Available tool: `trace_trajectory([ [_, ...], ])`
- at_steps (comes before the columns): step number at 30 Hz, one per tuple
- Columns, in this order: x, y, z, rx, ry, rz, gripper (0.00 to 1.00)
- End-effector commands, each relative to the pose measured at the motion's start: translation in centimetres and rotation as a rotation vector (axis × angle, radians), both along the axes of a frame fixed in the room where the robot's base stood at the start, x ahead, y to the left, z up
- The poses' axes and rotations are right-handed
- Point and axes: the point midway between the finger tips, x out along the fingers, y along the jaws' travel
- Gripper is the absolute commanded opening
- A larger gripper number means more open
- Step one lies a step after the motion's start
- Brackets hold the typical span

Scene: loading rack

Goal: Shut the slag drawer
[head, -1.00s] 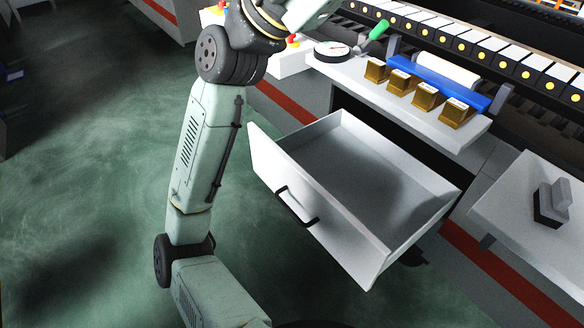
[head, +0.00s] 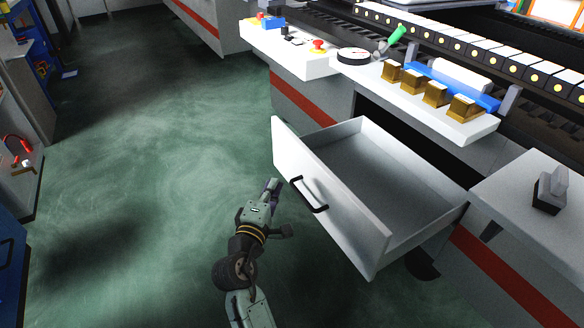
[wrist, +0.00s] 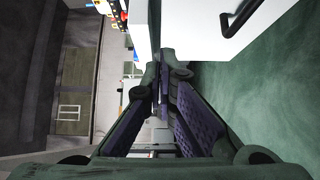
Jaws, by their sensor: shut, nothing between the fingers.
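The slag drawer (head: 330,193) is a white, open-topped drawer pulled well out from under the counter. It looks empty, and its front panel carries a black bar handle (head: 309,195). My gripper (head: 272,186) is shut and empty, to the left of the front panel and close to the handle. In the head view I cannot tell whether it touches the panel. In the wrist view, my gripper (wrist: 160,75) points along the white panel (wrist: 195,28), with the dark handle (wrist: 240,18) beyond at the upper right.
A white shelf (head: 470,131) with several brass blocks (head: 436,93) and a round gauge (head: 353,55) stands above the drawer. A white side ledge (head: 510,195) with a grey switch (head: 550,190) is at right. The green floor (head: 130,170) left of the drawer is clear.

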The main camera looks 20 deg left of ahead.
Motion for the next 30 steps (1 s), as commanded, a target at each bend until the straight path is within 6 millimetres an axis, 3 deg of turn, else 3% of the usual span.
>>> trace_trajectory([
  [5,2.5,0.3,0.3,0.002,-0.001,-0.003,0.0],
  [16,10.2,1.1,0.4,0.002,-0.001,-0.001,0.0],
  [23,12.3,-0.9,0.3,0.001,-0.001,0.001,0.0],
  [30,12.8,-1.3,0.1,0.001,-0.001,0.002,0.0],
])
